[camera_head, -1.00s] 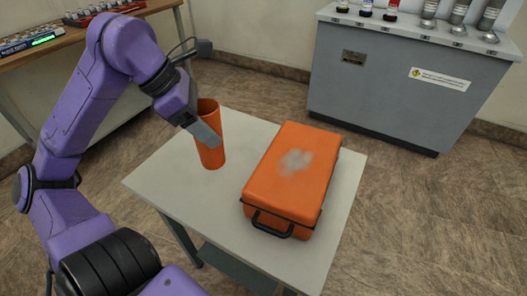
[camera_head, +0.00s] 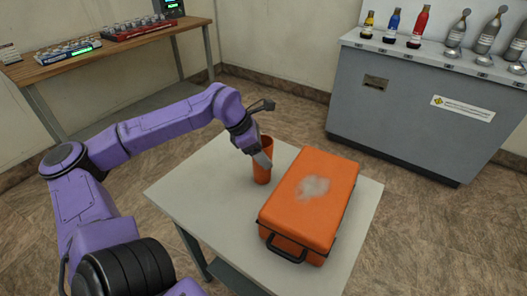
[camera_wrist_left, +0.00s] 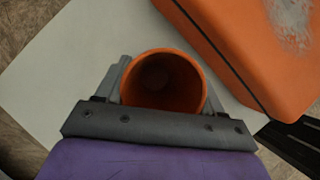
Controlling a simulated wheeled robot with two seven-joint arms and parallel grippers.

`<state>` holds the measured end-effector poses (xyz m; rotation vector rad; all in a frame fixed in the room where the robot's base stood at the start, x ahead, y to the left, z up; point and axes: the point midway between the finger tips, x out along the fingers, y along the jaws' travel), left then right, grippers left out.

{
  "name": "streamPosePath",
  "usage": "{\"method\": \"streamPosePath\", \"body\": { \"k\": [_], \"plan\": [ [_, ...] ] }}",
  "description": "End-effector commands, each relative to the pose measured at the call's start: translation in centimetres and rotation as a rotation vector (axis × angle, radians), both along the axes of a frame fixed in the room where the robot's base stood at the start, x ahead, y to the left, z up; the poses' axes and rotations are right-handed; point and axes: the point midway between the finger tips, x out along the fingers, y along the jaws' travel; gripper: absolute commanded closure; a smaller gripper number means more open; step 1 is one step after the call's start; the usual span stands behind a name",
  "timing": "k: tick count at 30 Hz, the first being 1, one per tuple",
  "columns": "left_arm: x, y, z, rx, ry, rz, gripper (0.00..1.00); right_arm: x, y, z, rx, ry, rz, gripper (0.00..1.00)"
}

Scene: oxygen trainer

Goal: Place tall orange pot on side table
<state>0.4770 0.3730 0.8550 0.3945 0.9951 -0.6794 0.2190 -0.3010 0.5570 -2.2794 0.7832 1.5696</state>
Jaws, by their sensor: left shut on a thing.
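The tall orange pot (camera_head: 262,172) stands upright at the far left part of the white side table (camera_head: 203,207), beside an orange case. In the left wrist view I look down into the pot's open round mouth (camera_wrist_left: 163,80). My left gripper (camera_head: 262,160) is shut on the pot, with a finger at its side near the rim. The pot's base looks to be at the table top, but I cannot tell whether it bears fully on it. My right gripper is not in view.
An orange case (camera_head: 310,200) with a black handle fills the table's right part. The table's front left is clear. A grey cabinet (camera_head: 400,110) with bottles and cylinders stands at the back right. A wooden bench (camera_head: 110,50) stands at the back left.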

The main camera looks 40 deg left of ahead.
Motion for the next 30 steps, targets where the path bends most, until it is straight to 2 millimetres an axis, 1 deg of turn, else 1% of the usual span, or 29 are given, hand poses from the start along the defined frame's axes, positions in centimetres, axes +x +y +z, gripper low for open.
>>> {"method": "streamPosePath", "body": {
  "k": [6,10,11,12,13,20,23,26,30],
  "plan": [
    [0.0,0.0,0.0,-0.001,-0.001,0.000,0.64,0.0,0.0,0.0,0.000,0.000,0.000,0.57],
    [0.0,0.0,-0.4,0.000,0.000,0.001,0.64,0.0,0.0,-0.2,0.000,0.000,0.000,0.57],
    [0.0,0.0,-0.5,-0.001,0.001,0.000,0.29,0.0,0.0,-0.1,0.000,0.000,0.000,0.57],
    [0.0,0.0,-0.4,-0.001,0.001,0.000,0.16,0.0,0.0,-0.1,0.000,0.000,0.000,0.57],
    [0.0,0.0,-0.4,-0.001,0.001,0.000,0.07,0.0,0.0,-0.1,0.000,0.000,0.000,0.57],
    [0.0,0.0,-0.4,0.000,0.000,0.001,0.07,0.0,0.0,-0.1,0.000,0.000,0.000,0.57],
    [0.0,0.0,0.1,0.000,-0.001,0.000,0.07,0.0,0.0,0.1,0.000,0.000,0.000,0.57],
    [-0.5,0.4,1.3,-0.002,-0.002,0.002,0.07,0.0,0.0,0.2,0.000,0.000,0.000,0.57],
    [-1.7,1.7,4.4,-0.003,-0.004,0.004,0.07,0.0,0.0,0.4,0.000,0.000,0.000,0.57]
  ]
}}
